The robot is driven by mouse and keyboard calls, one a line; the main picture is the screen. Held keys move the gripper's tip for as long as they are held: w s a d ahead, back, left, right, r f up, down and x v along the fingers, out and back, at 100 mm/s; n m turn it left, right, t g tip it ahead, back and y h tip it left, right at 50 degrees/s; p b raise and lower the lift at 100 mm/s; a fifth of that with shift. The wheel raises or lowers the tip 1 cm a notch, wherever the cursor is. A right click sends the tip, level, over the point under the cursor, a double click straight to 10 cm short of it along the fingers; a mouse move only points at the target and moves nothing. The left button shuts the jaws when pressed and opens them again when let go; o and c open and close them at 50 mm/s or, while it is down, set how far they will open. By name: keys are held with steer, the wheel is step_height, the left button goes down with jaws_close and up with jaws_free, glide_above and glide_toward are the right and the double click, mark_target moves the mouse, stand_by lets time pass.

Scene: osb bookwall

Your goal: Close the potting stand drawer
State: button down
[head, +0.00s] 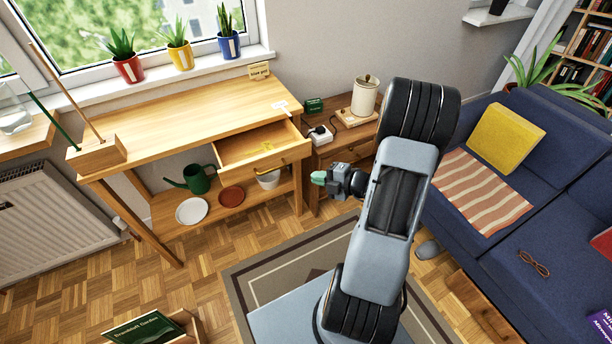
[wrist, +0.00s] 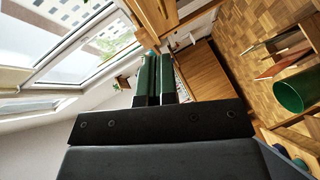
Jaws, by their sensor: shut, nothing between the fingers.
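The potting stand (head: 180,122) is a light wooden table with a lower shelf, under the window in the head view. Its drawer (head: 258,150) is pulled out at the right side of the front, with a small yellow item (head: 266,146) inside. The drawer's dark curved handle (head: 268,167) is on its front. My gripper (head: 318,178) is shut and empty, with green fingertips, to the right of the drawer front and apart from it in the picture. In the wrist view the two green fingers (wrist: 155,78) lie side by side.
On the lower shelf stand a green watering can (head: 198,179), a white plate (head: 191,211), a terracotta dish (head: 231,196) and a white pot (head: 268,179). A small wooden cabinet (head: 334,150) stands right of the stand. A blue sofa (head: 540,200) is at the right.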

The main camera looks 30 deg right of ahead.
steer(key=x, duration=0.3)
steer(key=b+x, duration=0.1)
steer(key=x, duration=0.3)
steer(key=d+x, duration=0.1)
steer(key=x, duration=0.2)
steer(key=shift+w+f+b, duration=0.3)
steer(key=shift+w+f, duration=0.05)
steer(key=shift+w, duration=0.25)
steer(key=shift+w+d+f, duration=0.1)
steer(key=shift+w+f, duration=0.1)
steer(key=shift+w, duration=0.55)
